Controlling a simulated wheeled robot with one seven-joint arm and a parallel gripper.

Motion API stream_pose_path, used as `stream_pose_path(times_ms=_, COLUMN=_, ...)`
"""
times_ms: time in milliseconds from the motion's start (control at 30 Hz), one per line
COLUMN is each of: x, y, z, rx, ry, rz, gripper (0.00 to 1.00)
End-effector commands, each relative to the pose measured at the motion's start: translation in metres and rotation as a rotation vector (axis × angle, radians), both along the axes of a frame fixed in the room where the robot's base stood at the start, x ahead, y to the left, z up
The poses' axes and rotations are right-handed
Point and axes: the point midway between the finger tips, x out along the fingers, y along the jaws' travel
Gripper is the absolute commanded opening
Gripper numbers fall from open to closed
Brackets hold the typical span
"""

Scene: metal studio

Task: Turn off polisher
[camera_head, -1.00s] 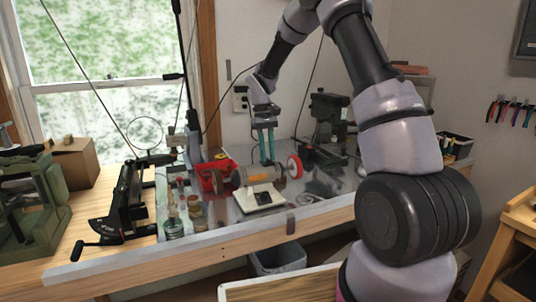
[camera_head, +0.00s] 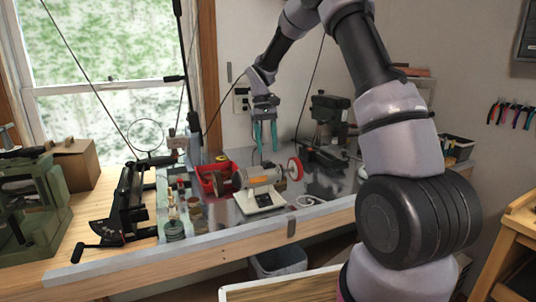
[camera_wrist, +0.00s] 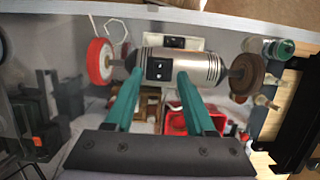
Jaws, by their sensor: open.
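The polisher (camera_head: 261,177) stands on the bench on a white base (camera_head: 262,206), with a dark switch on the base's front. Its red wheel (camera_head: 295,168) is at the right and its brown wheel (camera_head: 222,182) at the left in the head view. The wrist view shows the polisher (camera_wrist: 208,70) from the other side, with a black switch plate (camera_wrist: 160,69) on its body and a black switch (camera_wrist: 173,42) on its base. My gripper (camera_head: 266,150) is open and empty above and behind the polisher. Its teal fingertips (camera_wrist: 159,76) overlap the polisher body in the wrist view; contact is unclear.
A red bin (camera_head: 207,183) stands close to the left of the polisher, with several jars (camera_head: 174,228) farther left. A drill press (camera_head: 327,125) stands at the back right. The bench front (camera_head: 291,229) is clear near the polisher.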

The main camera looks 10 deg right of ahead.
Motion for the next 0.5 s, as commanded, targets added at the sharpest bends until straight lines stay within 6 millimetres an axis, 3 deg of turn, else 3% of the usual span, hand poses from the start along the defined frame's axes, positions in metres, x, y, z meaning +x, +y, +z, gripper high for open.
stream_pose_path(times_ms=233, x=0.013, y=0.003, z=0.049, rx=0.001, ry=-0.004, rz=-0.001, gripper=0.55)
stream_pose_path(times_ms=500, x=0.018, y=0.004, z=0.070, rx=0.001, ry=0.000, rz=0.001, gripper=0.55)
